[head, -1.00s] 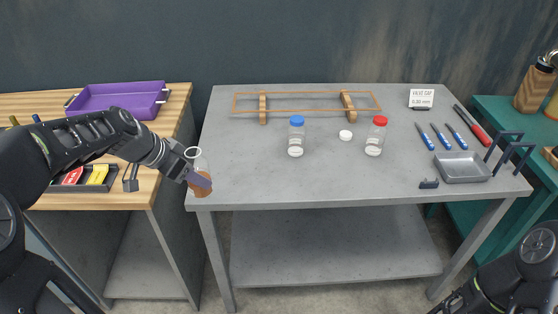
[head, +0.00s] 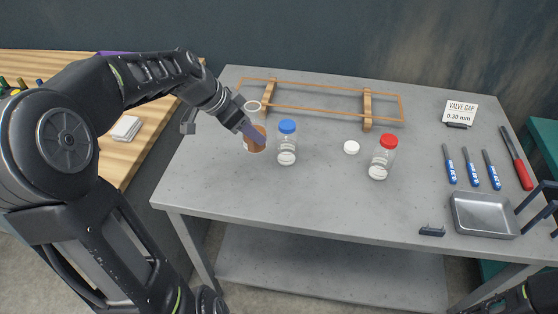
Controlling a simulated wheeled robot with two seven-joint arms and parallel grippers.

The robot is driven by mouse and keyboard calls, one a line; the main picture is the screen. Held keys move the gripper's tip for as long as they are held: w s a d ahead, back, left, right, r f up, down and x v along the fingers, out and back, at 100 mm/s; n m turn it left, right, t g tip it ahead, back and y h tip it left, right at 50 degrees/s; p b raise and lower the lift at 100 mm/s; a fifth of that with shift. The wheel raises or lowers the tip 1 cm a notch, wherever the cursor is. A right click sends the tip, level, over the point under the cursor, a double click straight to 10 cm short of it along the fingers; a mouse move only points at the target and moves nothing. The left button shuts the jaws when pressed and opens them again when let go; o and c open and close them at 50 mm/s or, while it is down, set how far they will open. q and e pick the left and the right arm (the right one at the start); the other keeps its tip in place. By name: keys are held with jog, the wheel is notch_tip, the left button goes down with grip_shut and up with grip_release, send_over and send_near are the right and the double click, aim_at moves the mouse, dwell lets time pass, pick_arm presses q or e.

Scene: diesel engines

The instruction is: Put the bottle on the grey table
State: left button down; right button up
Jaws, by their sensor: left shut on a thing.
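The bottle (head: 258,146) is clear with brown contents in its lower part and an open, uncapped top. My left gripper (head: 251,133) is shut on it and holds it upright over the left part of the grey table (head: 330,205). I cannot tell whether its base touches the tabletop. Part of the bottle is hidden by the gripper fingers.
A blue-capped bottle (head: 287,146) stands just right of the held bottle. A red-capped bottle (head: 382,160), white cap (head: 351,147), wooden rack (head: 367,108), metal tray (head: 482,214) and blue-handled tools (head: 468,168) are further right. The table's front middle is clear.

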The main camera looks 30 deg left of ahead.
aim_at(253, 146)
pick_arm(q)
jog(key=shift+w+d, duration=0.1)
jog(key=shift+w, duration=0.2)
jog(key=shift+s, duration=0.1)
jog(key=shift+f+p, duration=0.4)
jog(key=shift+f, duration=2.7)
jog(key=shift+f+p, duration=0.3)
jog(key=shift+f, duration=1.6)
